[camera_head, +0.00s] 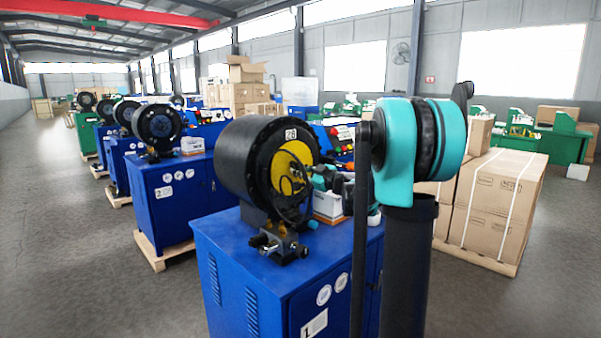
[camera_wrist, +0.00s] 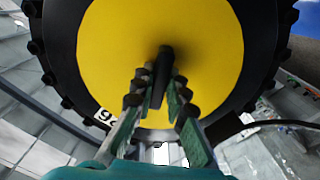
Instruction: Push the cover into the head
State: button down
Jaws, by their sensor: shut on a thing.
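The cover is a yellow disc (camera_head: 286,155) in the round front opening of the black crimper head (camera_head: 236,165). In the wrist view the cover (camera_wrist: 115,45) fills the middle, ringed by the head's black bolted rim (camera_wrist: 62,75). How deep the cover sits cannot be told. A dark knob (camera_wrist: 163,62) stands out from the cover's centre. My gripper (camera_wrist: 159,88) has its two ridged fingers closed on this knob, one on each side. In the head view my gripper (camera_head: 297,181) is at the cover's face and partly hides it.
The head stands on a blue cabinet (camera_head: 245,262). A small metal fixture (camera_head: 277,243) sits on the cabinet in front of the head, and a white and orange box (camera_head: 328,207) is behind my arm. Similar machines (camera_head: 157,125) stand in a row at left. Strapped cartons (camera_head: 492,205) stand at right.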

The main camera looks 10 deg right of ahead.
jog(key=shift+w+a, duration=0.15)
jog(key=c, duration=1.5)
grip_release()
jog(key=shift+o, duration=0.2)
jog(key=v, duration=1.2)
